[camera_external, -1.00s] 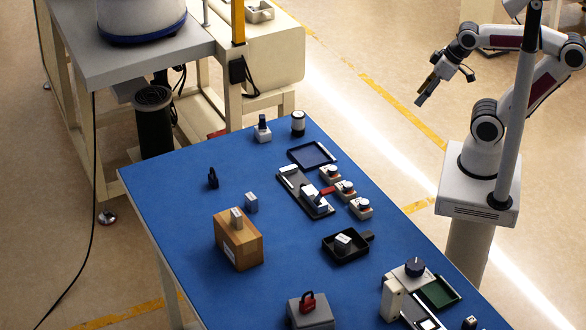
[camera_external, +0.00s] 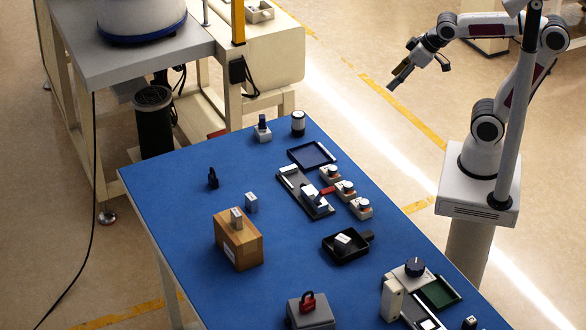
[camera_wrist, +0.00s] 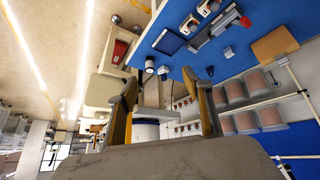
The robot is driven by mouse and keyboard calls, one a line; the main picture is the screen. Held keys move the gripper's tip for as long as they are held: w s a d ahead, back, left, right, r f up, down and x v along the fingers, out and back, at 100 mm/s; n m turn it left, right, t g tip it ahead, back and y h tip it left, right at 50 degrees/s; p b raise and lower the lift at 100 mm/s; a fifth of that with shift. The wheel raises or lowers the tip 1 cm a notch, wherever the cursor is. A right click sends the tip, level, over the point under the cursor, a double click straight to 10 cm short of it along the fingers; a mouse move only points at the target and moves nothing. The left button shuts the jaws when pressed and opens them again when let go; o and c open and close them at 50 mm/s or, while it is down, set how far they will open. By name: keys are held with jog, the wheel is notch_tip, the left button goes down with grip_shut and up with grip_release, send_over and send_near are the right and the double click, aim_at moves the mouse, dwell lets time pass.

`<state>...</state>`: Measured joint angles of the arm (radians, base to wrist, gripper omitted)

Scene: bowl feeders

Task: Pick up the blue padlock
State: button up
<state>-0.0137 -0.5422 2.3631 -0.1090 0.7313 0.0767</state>
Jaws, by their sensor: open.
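A small dark padlock (camera_external: 213,181), which looks navy to black, stands upright on the blue table near its left edge in the external view. A small dark thing (camera_wrist: 210,72) on the blue surface in the wrist view may be the same padlock; it is too small to be sure. My gripper (camera_external: 400,74) is high in the air beyond the table's right edge, well apart from the padlock. In the wrist view my gripper (camera_wrist: 165,95) has its fingers spread, with nothing between them.
A cardboard box (camera_external: 250,247) with a small block on top stands near the padlock. A black tray (camera_external: 345,256), a blue tray (camera_external: 303,151) and several small devices fill the right side. The table's left part (camera_external: 170,190) is mostly clear.

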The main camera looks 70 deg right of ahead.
jog(key=w+a+n+t+y, duration=0.1)
jog(key=w+a+t, duration=0.1)
jog(key=w, duration=1.6)
jog(key=w+a+n+t, duration=0.1)
jog(key=w+a+t, duration=0.15)
jog(key=w, duration=1.45)
jog(key=n+y, duration=0.5)
jog(key=y, duration=0.2)
send_over(213, 176)
jog(key=s+d, duration=0.2)
notch_tip(213, 176, down, 24)
jog(key=shift+s+a+f+y, duration=0.1)
jog(key=shift+s+f+y, duration=0.1)
jog(key=shift+y, duration=0.1)
jog(key=shift+f, duration=0.1)
jog(key=shift+f, duration=1.65)
jog(key=shift+f, duration=0.15)
